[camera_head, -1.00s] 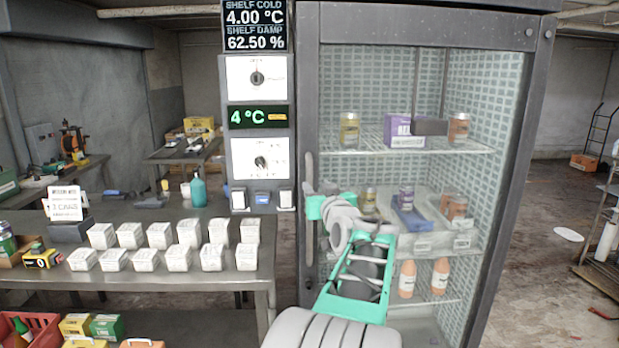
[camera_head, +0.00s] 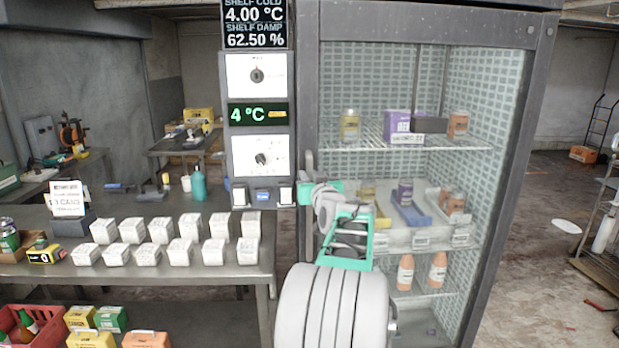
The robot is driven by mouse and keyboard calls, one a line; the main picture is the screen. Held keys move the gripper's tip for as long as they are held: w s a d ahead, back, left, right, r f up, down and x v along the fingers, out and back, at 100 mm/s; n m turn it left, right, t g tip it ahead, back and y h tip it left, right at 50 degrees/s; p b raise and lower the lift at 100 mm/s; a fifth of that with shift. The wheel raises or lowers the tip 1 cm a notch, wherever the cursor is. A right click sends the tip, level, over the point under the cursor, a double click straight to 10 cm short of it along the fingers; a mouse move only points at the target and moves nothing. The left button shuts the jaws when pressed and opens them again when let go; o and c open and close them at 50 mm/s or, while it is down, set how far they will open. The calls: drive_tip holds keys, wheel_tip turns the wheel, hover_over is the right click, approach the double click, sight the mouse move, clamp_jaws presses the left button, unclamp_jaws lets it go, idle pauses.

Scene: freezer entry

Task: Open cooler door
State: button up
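The cooler (camera_head: 424,27) is a tall dark-framed cabinet with stocked shelves visible behind its clear front. The cooler door looks closed against the frame. Its vertical handle (camera_head: 309,164) runs down the left edge of the door, and its lower part is largely hidden by my arm. My gripper (camera_head: 306,191), with grey and green parts, is at the handle, at about the height of the middle shelf. The fingertips overlap the handle in this view. Whether they are closed around it or only beside it cannot be made out.
A metal table (camera_head: 150,275) with rows of white boxes stands left of the cooler. A control panel (camera_head: 258,115) reading 4 °C is on the cooler's left side. Open floor (camera_head: 530,260) lies to the right, with a rack (camera_head: 606,225) at the far right edge.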

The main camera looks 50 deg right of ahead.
clamp_jaws()
idle(0.9)
